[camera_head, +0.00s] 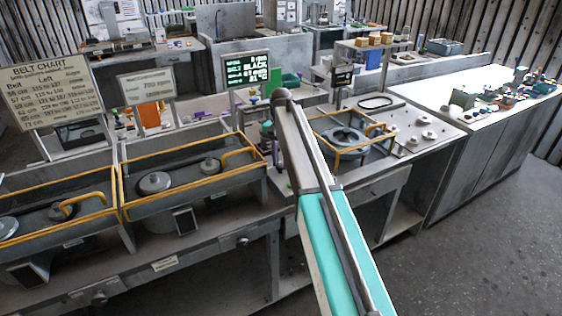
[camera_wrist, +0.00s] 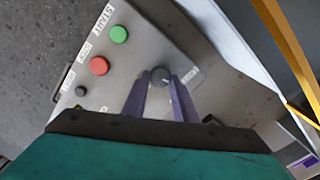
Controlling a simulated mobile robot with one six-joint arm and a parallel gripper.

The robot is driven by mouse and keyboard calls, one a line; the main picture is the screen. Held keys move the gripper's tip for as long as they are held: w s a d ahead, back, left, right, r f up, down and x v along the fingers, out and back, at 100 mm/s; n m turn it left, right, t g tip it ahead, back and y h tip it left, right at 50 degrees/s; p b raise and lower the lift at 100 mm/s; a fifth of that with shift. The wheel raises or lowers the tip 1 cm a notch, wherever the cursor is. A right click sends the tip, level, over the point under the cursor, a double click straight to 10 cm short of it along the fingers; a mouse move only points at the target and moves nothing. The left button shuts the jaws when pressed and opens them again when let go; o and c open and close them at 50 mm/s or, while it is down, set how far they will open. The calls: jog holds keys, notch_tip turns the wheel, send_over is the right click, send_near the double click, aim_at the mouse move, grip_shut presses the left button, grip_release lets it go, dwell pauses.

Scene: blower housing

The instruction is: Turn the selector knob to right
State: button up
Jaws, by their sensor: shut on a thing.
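The selector knob (camera_wrist: 160,75) is a small round dark grey knob on a grey control panel (camera_wrist: 150,42) in the wrist view. A faint light mark shows on its face; I cannot tell its exact setting. My gripper (camera_wrist: 160,88) has two purple fingers, one on each side of the knob, and is shut on it. In the head view my arm covers the area of the panel, and the knob cannot be made out there.
On the same panel are a green button (camera_wrist: 119,34), a red button (camera_wrist: 99,66) and a small black button (camera_wrist: 80,91). A yellow rail (camera_wrist: 297,98) runs at the right of the wrist view. A lit display (camera_head: 247,70) stands behind my arm.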

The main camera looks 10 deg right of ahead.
aim_at(281, 165)
jog(key=m, duration=0.6)
jog(key=shift+m, duration=0.3)
dwell(0.4)
jog(key=o, duration=1)
jog(key=shift+o, duration=0.2)
jog(key=shift+s, duration=0.1)
jog(key=shift+r, duration=0.1)
notch_tip(281, 165, up, 14)
jog(key=b, duration=0.3)
jog(key=shift+f, duration=0.2)
